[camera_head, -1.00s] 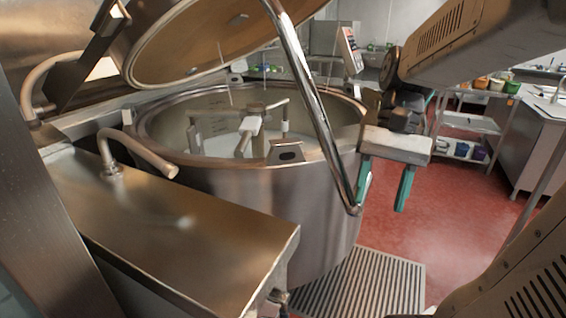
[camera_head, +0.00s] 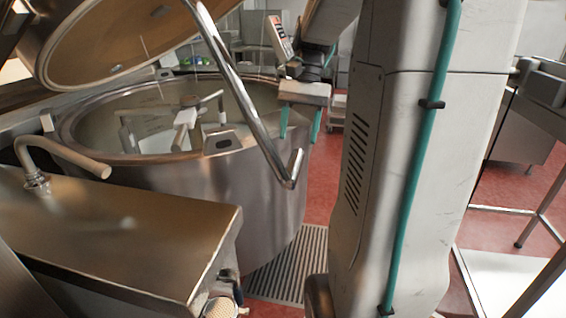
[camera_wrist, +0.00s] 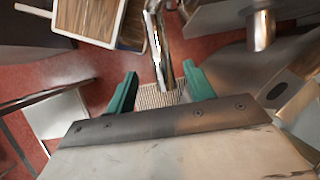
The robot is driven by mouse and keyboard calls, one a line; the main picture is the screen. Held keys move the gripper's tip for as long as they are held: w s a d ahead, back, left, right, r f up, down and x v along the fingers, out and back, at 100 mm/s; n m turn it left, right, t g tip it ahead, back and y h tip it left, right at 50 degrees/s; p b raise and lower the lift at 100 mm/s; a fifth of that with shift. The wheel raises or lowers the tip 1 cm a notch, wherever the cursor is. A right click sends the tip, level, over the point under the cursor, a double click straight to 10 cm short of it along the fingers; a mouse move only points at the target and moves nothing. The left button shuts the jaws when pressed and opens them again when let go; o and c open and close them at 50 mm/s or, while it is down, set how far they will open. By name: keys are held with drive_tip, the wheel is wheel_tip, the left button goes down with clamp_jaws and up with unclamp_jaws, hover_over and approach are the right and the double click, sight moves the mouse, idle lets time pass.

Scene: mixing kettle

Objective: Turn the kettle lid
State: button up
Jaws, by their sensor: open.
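The kettle lid (camera_head: 115,40) is tilted open, its brownish underside showing at the upper left in the head view. A long shiny steel handle bar (camera_head: 240,95) slopes down from it and ends in a short bend in front of the kettle (camera_head: 190,190). My gripper (camera_head: 299,138) is open and empty, with green fingers, beside the kettle's right rim and above the bar's bent end. In the wrist view the bar (camera_wrist: 158,40) appears between the fingertips of my gripper (camera_wrist: 160,73). Its depth there is unclear, and the fingers are not closed on it.
A steel cabinet with a curved spout (camera_head: 65,155) stands left of the kettle. A mixer frame (camera_head: 188,120) sits inside the kettle. A floor grate (camera_head: 290,265) lies below, on red floor. Steel table frames (camera_head: 535,215) stand at the right. My arm fills the centre right.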

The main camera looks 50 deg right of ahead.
sight(295, 160)
drive_tip(key=x, duration=0.7)
drive_tip(key=shift+a+f, duration=0.15)
drive_tip(key=shift+f, duration=0.05)
